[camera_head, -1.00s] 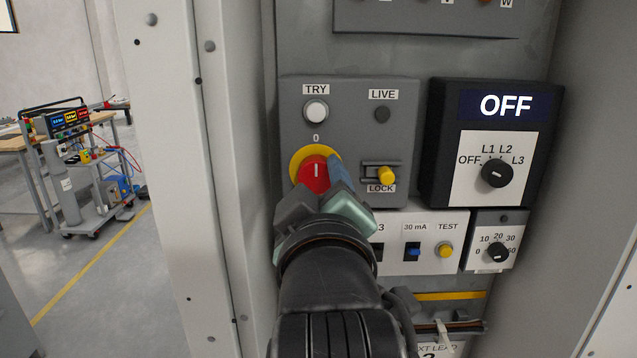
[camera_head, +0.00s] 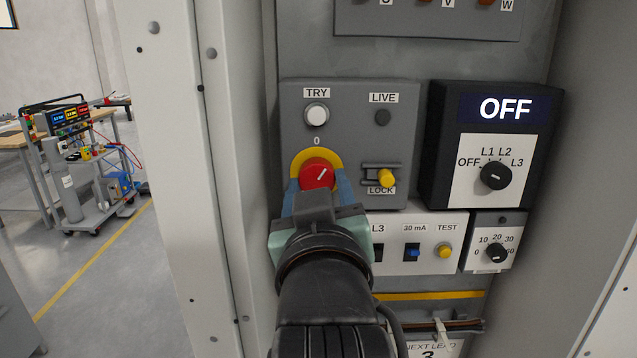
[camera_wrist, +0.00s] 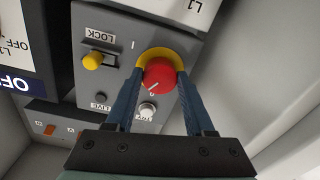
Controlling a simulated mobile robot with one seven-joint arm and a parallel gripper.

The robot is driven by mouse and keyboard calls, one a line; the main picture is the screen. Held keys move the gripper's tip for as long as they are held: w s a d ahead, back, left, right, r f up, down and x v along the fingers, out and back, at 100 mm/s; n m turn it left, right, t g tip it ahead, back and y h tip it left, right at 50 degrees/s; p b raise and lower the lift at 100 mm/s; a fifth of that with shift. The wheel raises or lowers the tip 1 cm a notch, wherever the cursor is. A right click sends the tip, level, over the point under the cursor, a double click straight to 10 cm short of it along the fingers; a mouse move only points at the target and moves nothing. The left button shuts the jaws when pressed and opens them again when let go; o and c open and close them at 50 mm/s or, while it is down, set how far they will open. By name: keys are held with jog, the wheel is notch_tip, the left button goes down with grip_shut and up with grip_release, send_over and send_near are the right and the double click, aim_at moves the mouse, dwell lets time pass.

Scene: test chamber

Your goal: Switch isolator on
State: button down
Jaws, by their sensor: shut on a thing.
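The isolator is a red round knob (camera_head: 317,175) on a yellow plate (camera_head: 318,154), on a grey panel. Its white mark tilts to the upper right, away from the "0" label above it. My gripper (camera_head: 318,188) is shut on the knob, with one blue finger on each side. The wrist view also shows the red knob (camera_wrist: 159,75) between my fingers (camera_wrist: 157,84), and an "I" label on the panel. My wrist hides the panel below the knob in the head view.
A yellow LOCK slider (camera_head: 386,178) sits right of the knob. A white TRY button (camera_head: 316,114) and a dark LIVE lamp (camera_head: 382,117) are above. A black box (camera_head: 440,150) reading OFF stands to the right. The cabinet's pale frame (camera_head: 185,200) is close on the left.

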jog(key=m, duration=0.5)
jog(key=shift+a+r+m, duration=0.1)
jog(key=shift+m, duration=0.2)
jog(key=m, duration=0.5)
jog(key=shift+m+h+p, duration=0.3)
jog(key=shift+m, duration=0.1)
jog(key=shift+c, duration=1.3)
grip_release()
jog(key=shift+w, duration=0.1)
